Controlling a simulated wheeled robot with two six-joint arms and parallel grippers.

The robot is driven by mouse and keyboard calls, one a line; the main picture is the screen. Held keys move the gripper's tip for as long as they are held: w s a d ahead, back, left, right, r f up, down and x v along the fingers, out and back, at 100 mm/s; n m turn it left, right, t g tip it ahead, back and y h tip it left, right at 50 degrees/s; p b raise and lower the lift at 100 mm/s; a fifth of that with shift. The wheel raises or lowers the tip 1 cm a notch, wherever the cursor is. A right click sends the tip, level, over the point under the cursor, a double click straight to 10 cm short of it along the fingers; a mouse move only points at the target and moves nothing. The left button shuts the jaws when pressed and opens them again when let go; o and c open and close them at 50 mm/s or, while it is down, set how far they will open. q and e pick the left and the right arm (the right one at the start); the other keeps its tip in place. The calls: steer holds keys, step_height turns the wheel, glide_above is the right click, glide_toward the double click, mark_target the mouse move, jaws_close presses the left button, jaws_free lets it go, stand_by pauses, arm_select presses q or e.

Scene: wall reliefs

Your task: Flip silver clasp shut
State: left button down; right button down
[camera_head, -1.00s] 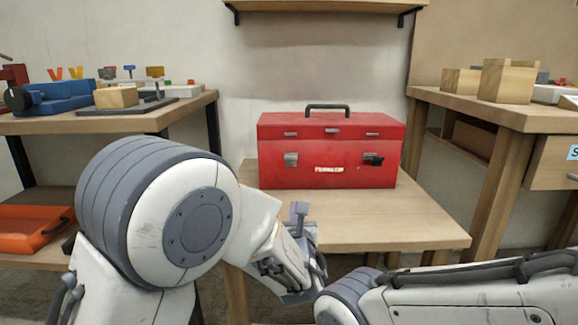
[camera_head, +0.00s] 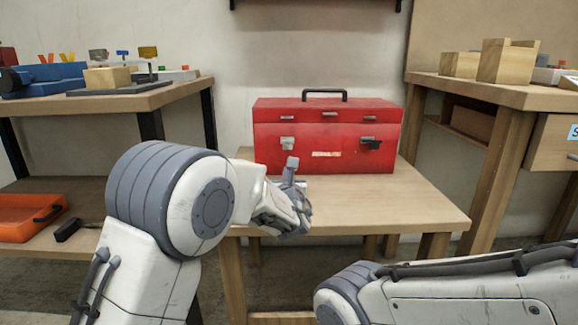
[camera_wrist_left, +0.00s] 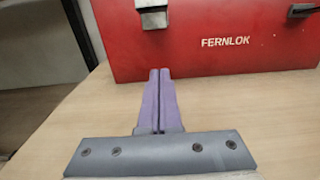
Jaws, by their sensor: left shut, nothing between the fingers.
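A red toolbox (camera_head: 328,164) with a lid and a dark top handle stands upright on a small wooden table. Its silver clasp (camera_head: 287,143) is on the left of the front face. It also shows at the top of the left wrist view (camera_wrist_left: 152,14), where its upper end is cut off. I cannot tell how far it is swung out. My left gripper (camera_head: 291,163) is shut and empty, its purple-grey fingers (camera_wrist_left: 160,74) pointing at the toolbox. The tips are in front of and below the silver clasp, apart from it. My right gripper is out of view.
A black clasp (camera_head: 371,143) is on the toolbox's right front. The small table (camera_head: 390,208) is otherwise bare. A left bench (camera_head: 165,97) holds blocks and tools; a right bench (camera_head: 500,92) holds wooden boxes. An orange tray (camera_head: 28,228) lies on the lower left shelf.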

mark_target(288, 145)
arm_select(q)
steer(key=shift+w+r, duration=0.15)
steer(key=shift+r, duration=0.85)
steer(key=shift+w+r, duration=0.15)
steer(key=shift+r, duration=0.8)
steer(key=shift+d, duration=0.1)
